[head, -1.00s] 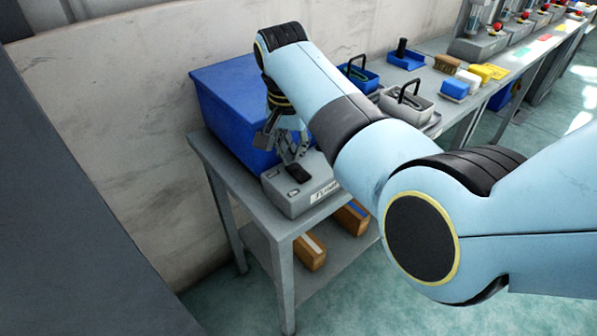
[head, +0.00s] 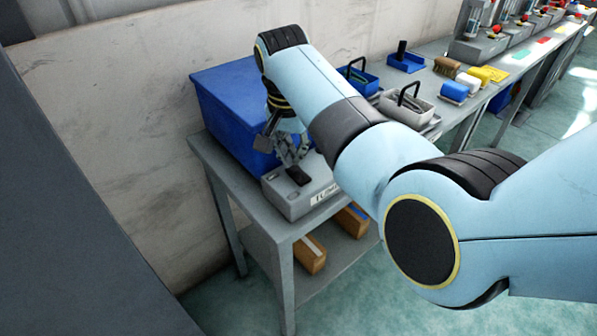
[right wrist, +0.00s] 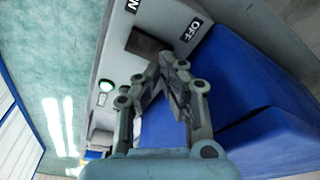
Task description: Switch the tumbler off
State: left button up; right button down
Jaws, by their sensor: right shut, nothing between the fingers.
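The tumbler's grey control box (head: 285,203) sits on the near end of the bench, with a label partly hidden by my right arm. Its black rocker switch (head: 298,175) shows on top, and also in the right wrist view (right wrist: 147,42) between an ON label (right wrist: 133,5) and an OFF label (right wrist: 188,31). A green light (right wrist: 107,86) on the box is lit. My right gripper (right wrist: 162,68) is shut and empty, its fingertips close to the switch on the OFF side. I cannot tell if they touch it. My left gripper is out of view.
A large blue bin (head: 225,110) stands right behind the box and gripper. Blue and grey trays (head: 420,112) and other parts stand farther along the bench. Cardboard boxes (head: 310,256) lie on the lower shelf. A wall runs behind the bench.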

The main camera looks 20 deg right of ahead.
aim_at(294, 169)
jog(key=shift+f+b, duration=0.55)
jog(key=shift+f, duration=0.5)
dwell(0.6)
notch_tip(294, 169, up, 7)
jog(key=p, duration=0.8)
jog(key=shift+r, duration=0.1)
dwell(0.4)
